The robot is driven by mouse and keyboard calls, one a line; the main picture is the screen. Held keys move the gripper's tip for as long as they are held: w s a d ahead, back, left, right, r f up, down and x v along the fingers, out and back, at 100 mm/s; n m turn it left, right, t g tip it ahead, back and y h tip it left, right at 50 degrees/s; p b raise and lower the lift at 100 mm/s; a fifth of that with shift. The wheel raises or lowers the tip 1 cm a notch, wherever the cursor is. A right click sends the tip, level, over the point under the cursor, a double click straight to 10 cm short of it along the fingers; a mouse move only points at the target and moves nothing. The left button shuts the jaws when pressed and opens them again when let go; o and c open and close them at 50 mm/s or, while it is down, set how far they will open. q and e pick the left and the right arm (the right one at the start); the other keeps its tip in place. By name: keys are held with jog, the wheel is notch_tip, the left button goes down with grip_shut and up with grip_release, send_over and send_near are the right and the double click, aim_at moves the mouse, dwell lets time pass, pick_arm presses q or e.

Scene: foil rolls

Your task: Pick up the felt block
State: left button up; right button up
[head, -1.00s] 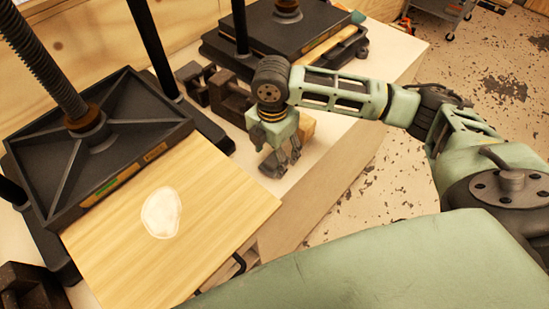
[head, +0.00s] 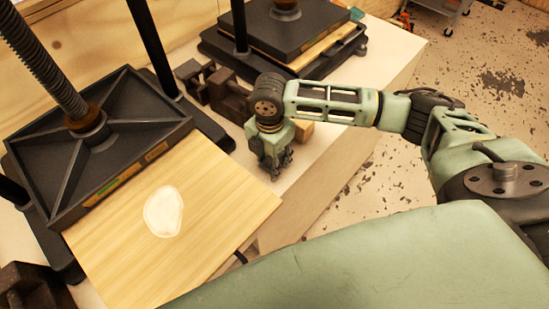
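My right gripper (head: 275,168) points down over the pale bench top, between the two presses and near the bench's front edge. Its fingers are small and dark, and I cannot tell whether they are apart or closed. A tan block (head: 301,136) shows partly behind the gripper; the wrist hides the rest. It may be the felt block, but its material is not clear. I cannot tell whether the gripper touches it. My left gripper is not in view.
A wooden board (head: 212,212) with a white patch (head: 163,212) lies in the near press (head: 125,150). Dark iron clamps (head: 228,95) stand behind the gripper. A second press (head: 285,35) stands at the back. Bare bench lies around the gripper.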

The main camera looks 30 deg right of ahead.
jog(key=shift+c, duration=0.8)
jog(key=shift+w+r, duration=0.1)
jog(key=shift+r, duration=0.4)
notch_tip(320, 180, up, 2)
jog(key=shift+r+b, duration=0.25)
jog(key=shift+b, duration=0.4)
jog(key=s+d+r, duration=0.1)
jog(key=d+r, duration=0.1)
jog(key=d, duration=0.1)
jog(key=s+d+r+b, duration=0.1)
jog(key=s+d+r, duration=0.1)
jog(key=d+r, duration=0.1)
jog(key=s+d+r+b, duration=0.1)
jog(key=d+r, duration=0.1)
jog(key=d, duration=0.2)
jog(key=shift+s+d+r, duration=0.3)
jog(key=shift+s+d, duration=0.05)
jog(key=shift+s, duration=0.05)
